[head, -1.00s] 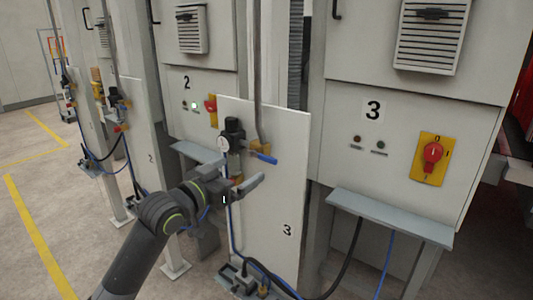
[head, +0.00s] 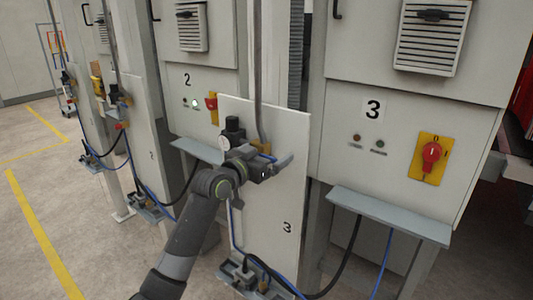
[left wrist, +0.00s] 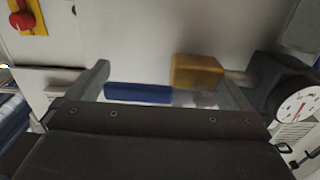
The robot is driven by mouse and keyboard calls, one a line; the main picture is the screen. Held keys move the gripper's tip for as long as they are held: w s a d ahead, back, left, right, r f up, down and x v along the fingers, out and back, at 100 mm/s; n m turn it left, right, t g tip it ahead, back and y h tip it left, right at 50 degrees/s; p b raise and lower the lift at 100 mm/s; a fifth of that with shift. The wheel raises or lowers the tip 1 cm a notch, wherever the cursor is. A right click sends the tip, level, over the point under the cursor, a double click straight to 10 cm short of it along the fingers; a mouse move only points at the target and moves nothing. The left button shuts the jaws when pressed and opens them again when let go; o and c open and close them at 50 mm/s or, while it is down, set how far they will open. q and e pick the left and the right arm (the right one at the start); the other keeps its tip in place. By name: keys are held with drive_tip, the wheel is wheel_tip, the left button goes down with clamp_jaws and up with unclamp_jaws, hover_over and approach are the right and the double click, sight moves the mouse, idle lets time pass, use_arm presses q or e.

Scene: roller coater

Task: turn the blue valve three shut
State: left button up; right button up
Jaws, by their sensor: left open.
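The blue valve handle (head: 267,157) is on panel three, mostly hidden behind my left gripper in the head view. In the left wrist view the blue handle (left wrist: 138,93) lies lengthwise across the space between the fingers, beside the brass valve body (left wrist: 197,70). The handle runs roughly crosswise to the upright pipe above it. My left gripper (head: 280,164) is open in front of the valve; its two fingers stand either side of the handle and brass body in the left wrist view (left wrist: 165,80). I cannot tell whether they touch. My right gripper is not in view.
A dark regulator with a round gauge (head: 225,143) sits just left of the valve. A grey pipe (head: 258,70) rises above it. A red rotary switch (head: 431,155) on a yellow plate and a grey shelf (head: 390,215) are to the right. Hoses hang below.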

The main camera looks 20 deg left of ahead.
use_arm(q)
drive_tip(key=c, duration=1.2)
drive_tip(key=shift+f+m+b, duration=0.6)
drive_tip(key=shift+m+b, duration=0.3)
drive_tip(key=shift+b, duration=0.3)
drive_tip(key=m+b, duration=0.2)
drive_tip(key=f+m+b, duration=0.1)
drive_tip(key=m+b, duration=0.1)
drive_tip(key=shift+a+f, duration=0.2)
drive_tip(key=a+m+b, duration=0.1)
drive_tip(key=m+b, duration=0.2)
drive_tip(key=m, duration=0.1)
drive_tip(key=a+f+m+b, duration=0.1)
drive_tip(key=m+b, duration=0.2)
drive_tip(key=m, duration=0.1)
drive_tip(key=w+a+m+b, duration=0.1)
drive_tip(key=m+b, duration=0.1)
drive_tip(key=m, duration=0.2)
drive_tip(key=shift+w+f+b, duration=0.1)
drive_tip(key=shift+f+b, duration=0.25)
drive_tip(key=shift+b, duration=0.05)
